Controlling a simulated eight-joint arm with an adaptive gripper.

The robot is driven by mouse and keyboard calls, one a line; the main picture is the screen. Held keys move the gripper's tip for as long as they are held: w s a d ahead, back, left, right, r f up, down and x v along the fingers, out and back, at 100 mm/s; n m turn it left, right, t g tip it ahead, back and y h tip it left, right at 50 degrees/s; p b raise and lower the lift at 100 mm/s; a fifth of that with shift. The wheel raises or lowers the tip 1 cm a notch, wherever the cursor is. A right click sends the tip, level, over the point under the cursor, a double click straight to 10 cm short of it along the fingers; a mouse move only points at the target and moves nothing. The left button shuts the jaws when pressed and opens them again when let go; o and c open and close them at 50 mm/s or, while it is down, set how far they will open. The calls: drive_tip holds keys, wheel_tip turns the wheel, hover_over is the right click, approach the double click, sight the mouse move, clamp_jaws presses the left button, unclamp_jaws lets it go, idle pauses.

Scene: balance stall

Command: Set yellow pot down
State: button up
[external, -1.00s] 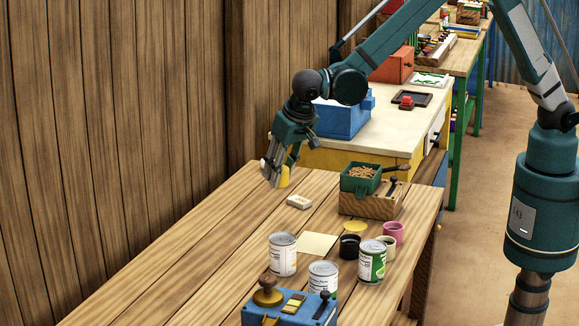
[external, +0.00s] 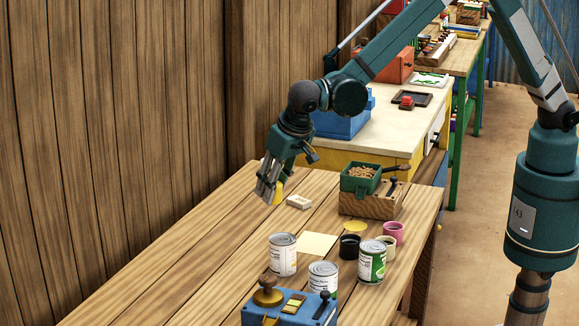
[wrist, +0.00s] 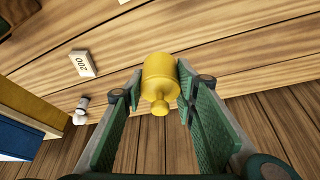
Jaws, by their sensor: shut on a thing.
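The yellow pot (wrist: 158,78), a smooth cylinder with a narrow neck and round knob, is between my fingertips in the wrist view. My gripper (wrist: 159,88) is shut on it, one finger on each side, with the knob toward the camera. In the external view my gripper (external: 269,195) is over the far left part of the wooden table (external: 190,245). Only a sliver of the yellow pot (external: 279,188) shows there, behind the fingers. I cannot tell whether its bottom touches the table.
A white block (external: 299,202) marked 200 in the wrist view lies just right of my gripper. A wooden block with a green tray (external: 361,180) stands farther right. Cans (external: 283,254), small pots (external: 349,246) and a yellow disc (external: 355,226) are nearer. The table's left side is clear.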

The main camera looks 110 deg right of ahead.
sight(279, 202)
drive_tip(key=shift+f+b, duration=0.3)
drive_tip(key=shift+f, duration=2.6)
drive_tip(key=shift+f, duration=0.1)
drive_tip(key=shift+f, duration=1.8)
drive_tip(key=shift+f+b, duration=0.15)
drive_tip(key=shift+b, duration=0.15)
drive_tip(key=o, duration=1)
drive_tip(key=shift+o, duration=0.2)
drive_tip(key=shift+r, duration=0.2)
drive_tip(key=shift+p+v, duration=0.65)
drive_tip(key=shift+v, duration=5.3)
